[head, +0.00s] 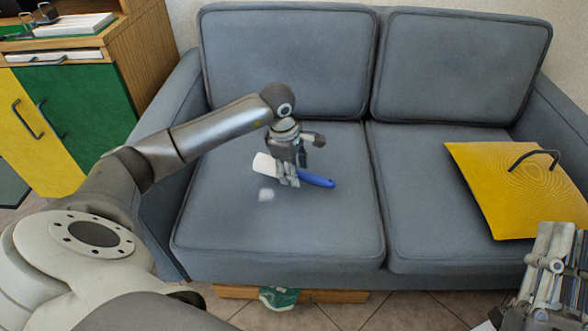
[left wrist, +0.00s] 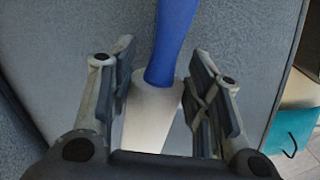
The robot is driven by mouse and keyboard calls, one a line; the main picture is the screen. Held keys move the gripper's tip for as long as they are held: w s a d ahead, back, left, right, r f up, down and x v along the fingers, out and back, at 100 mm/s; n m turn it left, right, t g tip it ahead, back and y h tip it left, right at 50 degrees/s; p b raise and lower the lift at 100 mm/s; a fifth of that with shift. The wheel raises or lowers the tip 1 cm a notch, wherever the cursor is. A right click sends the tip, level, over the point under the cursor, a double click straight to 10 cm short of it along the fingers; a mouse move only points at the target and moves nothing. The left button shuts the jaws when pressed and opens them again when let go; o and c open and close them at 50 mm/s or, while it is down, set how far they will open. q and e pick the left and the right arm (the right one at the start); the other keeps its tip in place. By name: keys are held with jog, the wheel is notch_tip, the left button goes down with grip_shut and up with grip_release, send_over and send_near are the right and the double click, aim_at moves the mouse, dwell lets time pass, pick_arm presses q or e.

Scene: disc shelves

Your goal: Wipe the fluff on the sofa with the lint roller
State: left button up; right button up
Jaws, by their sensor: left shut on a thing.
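The lint roller, with a white head (head: 265,164) and blue handle (head: 317,180), is at the left seat cushion of the grey sofa (head: 330,235). My left gripper (head: 289,180) is shut on it from above. In the left wrist view, the blue handle (left wrist: 173,38) and white head (left wrist: 150,115) show between my left fingers (left wrist: 165,100). A small white tuft of fluff (head: 266,195) lies on the left cushion, just in front of the white head and apart from it. My right gripper (head: 545,270) is at the lower right edge, partly cut off, its jaws unclear.
A yellow flat piece with a dark handle (head: 500,190) lies on the right seat cushion. A wooden cabinet (head: 148,62) with yellow and green doors stands left of the sofa. A green object (head: 278,298) is on the floor under the sofa front. The left cushion is otherwise clear.

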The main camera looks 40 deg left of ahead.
pick_arm(q)
jog(key=shift+r+p, duration=0.35)
jog(key=shift+r, duration=0.65)
jog(key=shift+r+p, duration=0.5)
jog(key=shift+p, duration=0.1)
jog(key=shift+r, duration=0.3)
pick_arm(e)
notch_tip(320, 180, down, 10)
jog(key=w+d+g+h, duration=0.1)
jog(key=w+g+h, duration=0.1)
jog(key=g, duration=0.4)
jog(key=shift+w+d, duration=0.25)
jog(key=shift+w, duration=0.2)
